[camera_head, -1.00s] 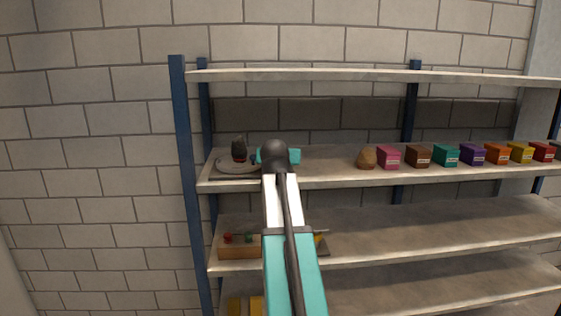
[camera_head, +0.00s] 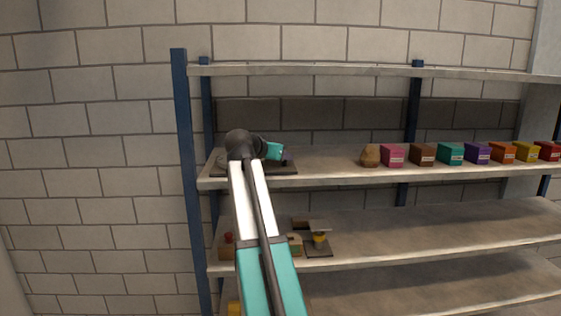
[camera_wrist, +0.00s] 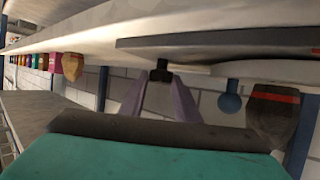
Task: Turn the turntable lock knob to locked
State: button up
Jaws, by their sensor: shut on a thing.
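The turntable's dark base (camera_head: 284,169) lies on the left end of the second shelf from the top, mostly behind my arm. In the wrist view, which is upside down, the dark base (camera_wrist: 220,46) carries a pale disc (camera_wrist: 275,72). A small black lock knob (camera_wrist: 160,72) stands at the base's edge. My gripper (camera_wrist: 168,82) has its two purple fingers on either side of this knob and is shut on it. In the head view the gripper (camera_head: 288,157) is small, at the base's right part. The knob's setting cannot be read.
A dark pointed object with a red band (camera_wrist: 272,112) and a blue round-headed piece (camera_wrist: 230,100) stand on the disc. Right along the shelf are a brown lump (camera_head: 370,156) and several coloured boxes (camera_head: 422,154). Shelf between is clear. A blue post (camera_head: 183,150) stands left.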

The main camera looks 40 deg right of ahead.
jog(key=shift+a+f, duration=0.1)
dwell(0.4)
jog(key=o, duration=1)
jog(key=shift+w, duration=0.1)
jog(key=shift+o, duration=0.2)
jog(key=shift+g, duration=0.3)
jog(key=shift+a, duration=0.1)
jog(key=b+v, duration=0.2)
jog(key=v, duration=1.1)
jog(key=shift+s+a+r, duration=0.2)
jog(key=shift+r, duration=0.05)
jog(key=shift+f, duration=0.1)
